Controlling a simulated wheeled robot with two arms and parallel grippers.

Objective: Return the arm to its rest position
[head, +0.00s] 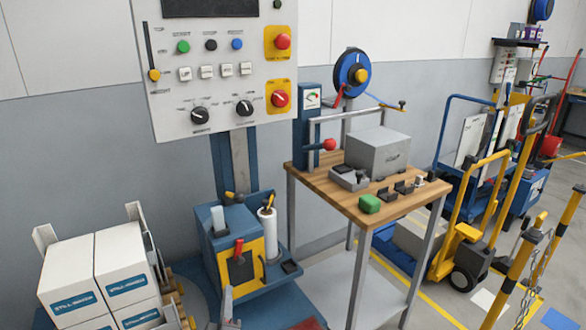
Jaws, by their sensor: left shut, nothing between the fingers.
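The tip of my left gripper (228,312) shows small and grey at the bottom edge of the head view. It is shut and empty, in front of the blue and yellow machine unit (235,250), with the white boxes (97,280) to its left. It appears apart from both. Most of my left arm is below the picture. My right gripper is not in view.
A control panel (215,70) stands on a column behind. A wooden-topped workbench (330,185) holds a grey box (378,152) and a green block (370,204).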

